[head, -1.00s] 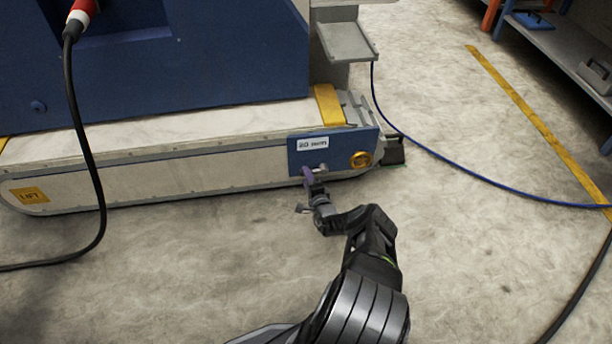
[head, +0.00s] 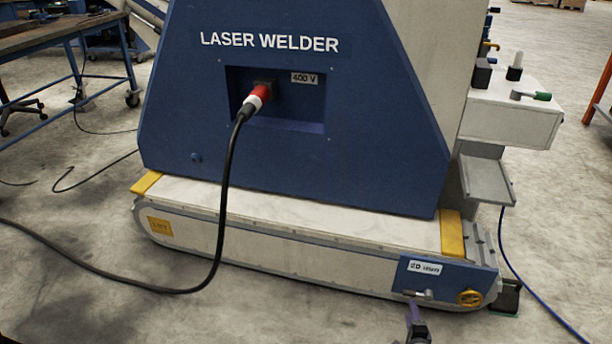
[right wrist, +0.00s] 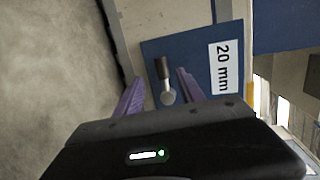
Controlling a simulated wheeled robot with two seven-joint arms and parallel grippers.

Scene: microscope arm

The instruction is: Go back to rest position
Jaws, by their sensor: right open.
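My right gripper (head: 414,314) shows at the bottom edge of the head view, just in front of the blue panel at the machine's base. Its purple fingers are open. In the right wrist view, the open fingers (right wrist: 159,76) stand one on each side of a small lever (right wrist: 164,80) with a dark tip and a light round end. I cannot tell if they touch it. The lever (head: 418,294) also shows in the head view on the panel (head: 447,275), beside the 20 mm label and a yellow round knob (head: 470,297). My left gripper is not in view.
The blue laser welder (head: 290,140) stands on a pale base (head: 300,222). A black cable (head: 222,220) with a red plug (head: 259,97) hangs in front and runs left over the floor. A blue hose (head: 545,300) lies at right. The front floor (head: 110,305) is mostly clear.

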